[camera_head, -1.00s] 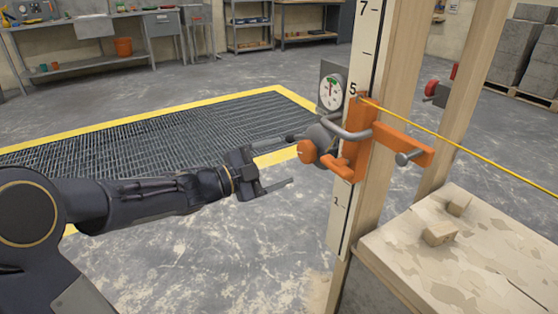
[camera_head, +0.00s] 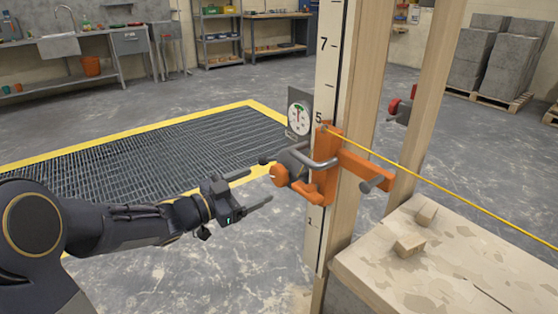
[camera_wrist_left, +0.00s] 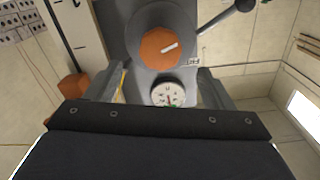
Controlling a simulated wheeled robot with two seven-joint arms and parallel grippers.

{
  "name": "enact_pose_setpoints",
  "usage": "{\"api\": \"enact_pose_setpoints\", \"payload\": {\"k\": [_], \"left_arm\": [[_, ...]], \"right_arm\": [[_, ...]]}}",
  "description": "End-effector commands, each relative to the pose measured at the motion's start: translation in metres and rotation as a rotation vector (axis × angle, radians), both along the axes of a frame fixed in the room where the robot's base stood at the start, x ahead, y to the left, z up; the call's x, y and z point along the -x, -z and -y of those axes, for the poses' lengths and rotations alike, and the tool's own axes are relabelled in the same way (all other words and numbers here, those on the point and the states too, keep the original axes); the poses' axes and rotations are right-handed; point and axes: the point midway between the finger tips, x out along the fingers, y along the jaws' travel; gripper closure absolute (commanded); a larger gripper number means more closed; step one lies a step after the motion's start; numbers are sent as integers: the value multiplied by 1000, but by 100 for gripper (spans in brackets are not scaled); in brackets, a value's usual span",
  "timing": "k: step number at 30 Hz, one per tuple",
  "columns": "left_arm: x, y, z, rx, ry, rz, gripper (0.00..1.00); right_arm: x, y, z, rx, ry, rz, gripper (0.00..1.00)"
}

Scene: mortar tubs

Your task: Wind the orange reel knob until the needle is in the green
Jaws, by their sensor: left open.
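The orange reel knob (camera_head: 280,174) sits on the grey reel body on the post; a white mark shows on its face in the left wrist view (camera_wrist_left: 160,48). The round white gauge (camera_head: 299,118) is above it, with a green band at its upper edge. In the wrist view the gauge (camera_wrist_left: 168,93) appears the other way up, its red needle toward the green side; whether it is inside the green is too small to tell. My left gripper (camera_head: 260,187) is open and empty, fingers pointing at the knob, just short of it. My right gripper is not in view.
An orange clamp (camera_head: 328,185) holds the reel on the numbered post (camera_head: 325,85). A black-ended lever (camera_wrist_left: 220,16) sticks out beside the knob. A yellow line (camera_head: 440,187) runs right over a board with wooden blocks (camera_head: 410,245).

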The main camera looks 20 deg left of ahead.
Motion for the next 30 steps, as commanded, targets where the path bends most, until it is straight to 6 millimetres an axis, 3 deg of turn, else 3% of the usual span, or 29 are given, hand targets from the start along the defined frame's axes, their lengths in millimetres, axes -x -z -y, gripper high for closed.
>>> {"api": "enact_pose_setpoints", "payload": {"k": [5, 18, 30], "left_arm": [[-6, 0, 5, 90, 2, -74, 24], [-55, 1, 44, 87, 0, -72, 24], [-62, -1, 48, 89, -2, -72, 26]], "right_arm": [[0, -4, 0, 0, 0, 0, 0], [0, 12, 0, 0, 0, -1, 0], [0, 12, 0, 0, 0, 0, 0]]}}
